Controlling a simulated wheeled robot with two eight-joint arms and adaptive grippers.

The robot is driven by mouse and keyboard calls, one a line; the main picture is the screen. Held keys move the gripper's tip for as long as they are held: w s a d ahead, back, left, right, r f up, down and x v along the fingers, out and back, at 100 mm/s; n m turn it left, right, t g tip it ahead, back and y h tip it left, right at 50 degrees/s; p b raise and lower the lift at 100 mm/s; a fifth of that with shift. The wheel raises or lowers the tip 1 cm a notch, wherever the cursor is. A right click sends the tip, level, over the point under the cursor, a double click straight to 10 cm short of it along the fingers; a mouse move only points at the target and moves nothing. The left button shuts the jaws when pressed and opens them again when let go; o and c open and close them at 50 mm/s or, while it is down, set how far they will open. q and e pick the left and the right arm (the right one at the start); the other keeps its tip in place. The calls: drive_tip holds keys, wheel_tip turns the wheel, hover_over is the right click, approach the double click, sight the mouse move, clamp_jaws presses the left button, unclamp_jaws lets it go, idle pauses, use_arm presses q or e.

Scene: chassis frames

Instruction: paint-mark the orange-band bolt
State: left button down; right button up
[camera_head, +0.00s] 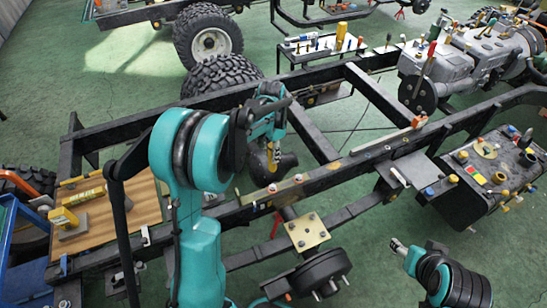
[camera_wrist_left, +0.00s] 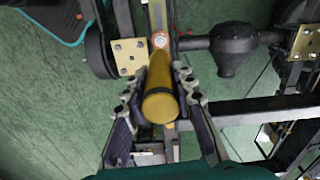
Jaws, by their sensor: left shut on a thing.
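My left gripper (camera_wrist_left: 158,85) is shut on a yellow cylindrical paint marker (camera_wrist_left: 160,104), which lies between its fingers and points away from the wrist camera. Just beyond the marker's far end a round, pale piece with an orange ring (camera_wrist_left: 160,40) shows on the frame rail; it looks like the orange-band bolt. I cannot tell whether the marker touches it. In the head view my left gripper (camera_head: 275,140) hangs over the chassis rail, partly hidden by my teal arm. My right gripper (camera_head: 399,246) is at the lower right, away from the rail; its fingers are unclear.
A brass plate with bolts (camera_head: 307,231) sits beside the rail above a black hub (camera_head: 318,273). A wooden board (camera_head: 130,215) with yellow items is at left. The engine (camera_head: 470,60) and a black tank (camera_head: 490,180) stand at right. Green floor lies between rails.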

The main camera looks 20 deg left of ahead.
sight(272, 170)
use_arm(q)
drive_tip(key=shift+w+f, duration=0.1)
drive_tip(key=shift+a+f+b, duration=0.1)
drive_tip(key=shift+f+b, duration=0.45)
wheel_tip(272, 170, down, 6)
drive_tip(key=b, duration=0.4)
drive_tip(key=shift+f, duration=0.2)
drive_tip(key=shift+f+b, duration=0.6)
drive_tip(key=shift+b, duration=0.1)
idle(2.4)
drive_tip(key=shift+r, duration=0.15)
drive_tip(key=shift+r+p, duration=0.75)
drive_tip(key=shift+r, duration=0.15)
wheel_tip(272, 170, up, 5)
drive_tip(key=p, duration=0.3)
drive_tip(key=shift+p, duration=0.3)
